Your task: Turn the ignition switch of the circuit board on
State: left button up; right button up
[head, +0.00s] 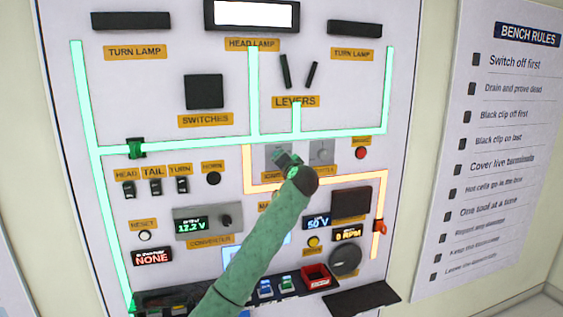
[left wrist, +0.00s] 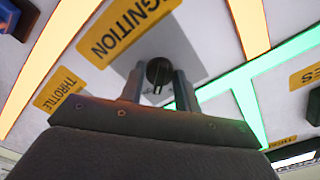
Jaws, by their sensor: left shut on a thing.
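The circuit board (head: 150,76) is a white upright panel with glowing green and orange lines, labels, switches and displays. My left gripper (head: 287,158) is at the ignition plate right of the middle, and the arm hides much of that label. In the left wrist view, its two fingers (left wrist: 158,88) are shut on the sides of the ignition switch (left wrist: 158,71), a dark round knob below the yellow IGNITION label (left wrist: 126,30). The knob's exact turn is hard to read. My right gripper is not in view.
The throttle knob (head: 321,151) sits just right of the gripper, with a red button (head: 360,153) beyond it. Two black levers (head: 285,71) stand above. A dark tray (head: 362,299) and red bin (head: 318,277) are low down. A rules sign (head: 500,150) hangs at right.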

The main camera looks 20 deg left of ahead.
pick_arm(q)
jog(key=shift+m, duration=1)
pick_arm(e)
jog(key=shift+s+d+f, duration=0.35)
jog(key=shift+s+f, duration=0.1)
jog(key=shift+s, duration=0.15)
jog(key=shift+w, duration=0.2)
pick_arm(q)
jog(key=o, duration=1)
jog(key=shift+b+v, duration=1.65)
jog(key=shift+v, duration=2.2)
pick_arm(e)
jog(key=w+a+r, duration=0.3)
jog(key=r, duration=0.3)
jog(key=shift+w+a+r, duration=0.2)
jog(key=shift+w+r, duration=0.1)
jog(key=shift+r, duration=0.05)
pick_arm(q)
jog(key=shift+d, duration=0.1)
